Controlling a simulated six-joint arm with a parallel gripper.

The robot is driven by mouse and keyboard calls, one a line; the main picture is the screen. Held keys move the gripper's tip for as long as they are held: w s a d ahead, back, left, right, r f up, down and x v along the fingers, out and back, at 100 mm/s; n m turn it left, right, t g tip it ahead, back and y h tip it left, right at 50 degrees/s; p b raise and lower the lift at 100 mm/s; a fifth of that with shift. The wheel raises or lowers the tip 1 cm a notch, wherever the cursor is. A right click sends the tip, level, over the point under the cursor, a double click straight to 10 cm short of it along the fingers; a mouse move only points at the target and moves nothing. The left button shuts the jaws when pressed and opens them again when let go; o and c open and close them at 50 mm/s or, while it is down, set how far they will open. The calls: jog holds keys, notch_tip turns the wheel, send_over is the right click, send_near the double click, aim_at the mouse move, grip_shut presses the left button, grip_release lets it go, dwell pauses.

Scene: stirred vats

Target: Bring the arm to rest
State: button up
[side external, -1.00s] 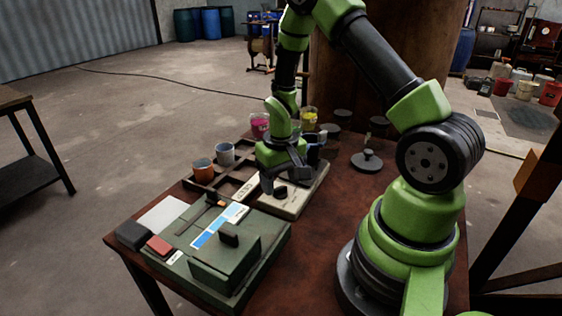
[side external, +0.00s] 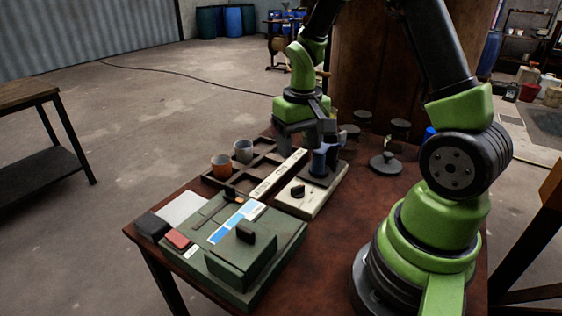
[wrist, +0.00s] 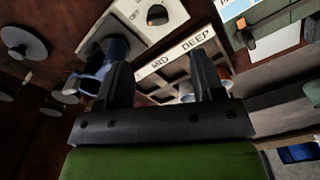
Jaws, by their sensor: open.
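My gripper (side external: 306,142) is open and empty, pointing down above the far part of the table; it also shows in the wrist view (wrist: 163,75). A blue container (side external: 321,161) stands on the dark plate of a pale stirrer unit (side external: 322,196) with a black knob, just below and beside the gripper. In the wrist view the blue container (wrist: 106,62) is near the left finger, with no clear grip on it. A strip labelled MID and DEEP (wrist: 175,66) shows between the fingers.
A brown compartment tray (side external: 262,166) holds an orange cup (side external: 221,165) and a grey cup (side external: 243,151). A green box (side external: 248,255) stands in front. A dark knobbed lid (side external: 387,163) lies right of the stirrer, with several similar ones behind.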

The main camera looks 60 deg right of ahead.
jog(key=s+a+r+n+t+y, duration=0.1)
jog(key=s+a+r+t, duration=0.2)
jog(key=s+a+r, duration=0.2)
jog(key=s+a+r+t+y, duration=0.1)
jog(key=s+a+r+t, duration=0.3)
jog(key=r, duration=0.8)
jog(key=s+a, duration=0.2)
jog(key=a, duration=0.2)
jog(key=shift+s+n, duration=0.3)
jog(key=shift+n, duration=0.1)
jog(key=shift+d, duration=0.1)
